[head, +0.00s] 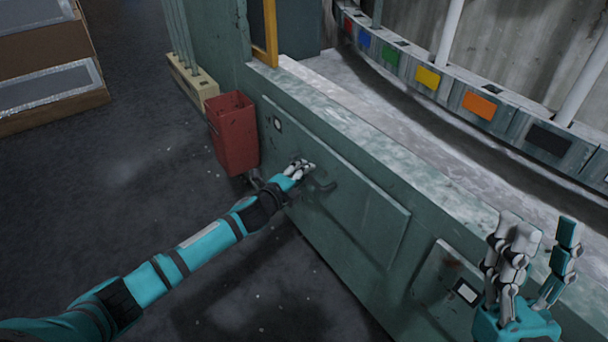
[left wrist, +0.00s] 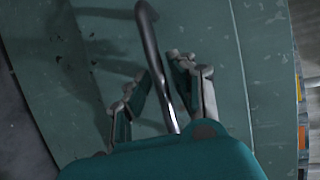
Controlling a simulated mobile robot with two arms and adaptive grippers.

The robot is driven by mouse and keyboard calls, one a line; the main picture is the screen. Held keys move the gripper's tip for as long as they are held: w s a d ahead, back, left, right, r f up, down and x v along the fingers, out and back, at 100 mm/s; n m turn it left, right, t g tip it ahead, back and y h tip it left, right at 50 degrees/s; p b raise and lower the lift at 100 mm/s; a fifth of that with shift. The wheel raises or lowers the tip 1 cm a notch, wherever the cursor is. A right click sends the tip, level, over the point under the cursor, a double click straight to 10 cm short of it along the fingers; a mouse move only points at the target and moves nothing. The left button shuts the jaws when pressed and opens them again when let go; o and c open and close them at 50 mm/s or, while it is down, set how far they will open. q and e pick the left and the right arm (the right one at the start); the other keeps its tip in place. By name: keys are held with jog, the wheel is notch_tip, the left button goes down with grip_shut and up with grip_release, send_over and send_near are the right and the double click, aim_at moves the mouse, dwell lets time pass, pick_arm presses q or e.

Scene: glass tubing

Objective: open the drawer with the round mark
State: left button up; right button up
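The long green drawer front (head: 350,215) in the low bench has a small pale label (head: 277,123) at its upper left. The label bears a small dark mark that looks round. The dark bar handle (head: 322,183) stands out from this front, and it also shows in the left wrist view (left wrist: 152,50). My left gripper (head: 302,168) is at the handle. In the wrist view the bar runs between its two fingers (left wrist: 160,80), which stand apart with slight gaps visible. The drawer front looks closed. My right gripper (head: 542,235) is open and empty at the lower right.
A second front (head: 437,275) with a white, dark-framed label (head: 466,291) lies to the right, partly behind my right gripper. A red bin (head: 233,135) stands beside the bench's left end. A curved row of coloured tiles (head: 428,78) is behind the bench. The floor in front is clear.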

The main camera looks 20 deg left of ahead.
pick_arm(q)
jog(key=shift+w+d, duration=0.1)
jog(key=shift+w, duration=0.2)
grip_shut()
